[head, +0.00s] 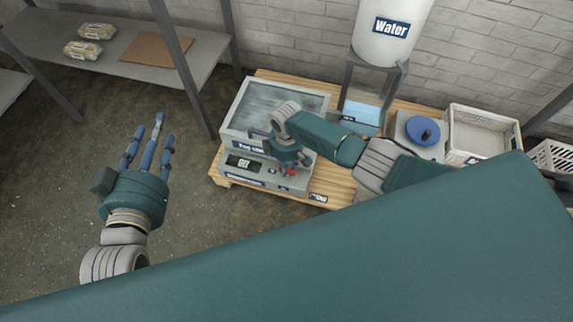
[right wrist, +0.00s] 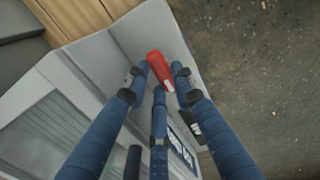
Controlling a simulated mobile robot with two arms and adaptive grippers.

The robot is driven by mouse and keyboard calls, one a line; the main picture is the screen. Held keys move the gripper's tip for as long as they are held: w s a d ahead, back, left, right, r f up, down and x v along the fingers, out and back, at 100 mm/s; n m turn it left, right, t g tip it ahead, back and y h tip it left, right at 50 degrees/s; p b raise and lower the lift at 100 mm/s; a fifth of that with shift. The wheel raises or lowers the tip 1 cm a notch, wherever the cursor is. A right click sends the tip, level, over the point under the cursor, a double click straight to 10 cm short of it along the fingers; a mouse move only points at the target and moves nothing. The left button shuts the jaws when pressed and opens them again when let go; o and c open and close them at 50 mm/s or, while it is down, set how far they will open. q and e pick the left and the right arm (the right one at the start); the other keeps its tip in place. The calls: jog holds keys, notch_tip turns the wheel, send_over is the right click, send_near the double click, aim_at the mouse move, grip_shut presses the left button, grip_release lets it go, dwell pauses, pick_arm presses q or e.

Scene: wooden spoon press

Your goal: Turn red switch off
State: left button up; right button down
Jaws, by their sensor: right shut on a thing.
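The red switch (head: 291,172) is on the front of the grey press (head: 300,181), at its lower right corner. In the right wrist view the red switch (right wrist: 158,68) shows as a red lever between my blue fingertips. My right gripper (head: 286,165) is at the press front and shut on the red switch; its fingertips also show in the right wrist view (right wrist: 160,82). My left gripper (head: 150,140) is open and empty over the floor at the left, apart from the press.
The press stands on a wooden pallet (head: 325,196). A white water tank (head: 392,35) stands behind it, and a white crate (head: 480,135) is at the right. Metal shelving (head: 120,30) with packets and a board stands at the upper left. The left floor is clear.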

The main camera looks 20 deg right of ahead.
jog(key=shift+s, duration=0.1)
jog(key=c, duration=1.4)
grip_release()
jog(key=shift+c, duration=0.2)
jog(key=shift+r, duration=0.1)
jog(key=shift+r, duration=0.25)
notch_tip(320, 180, up, 11)
jog(key=shift+r, duration=0.2)
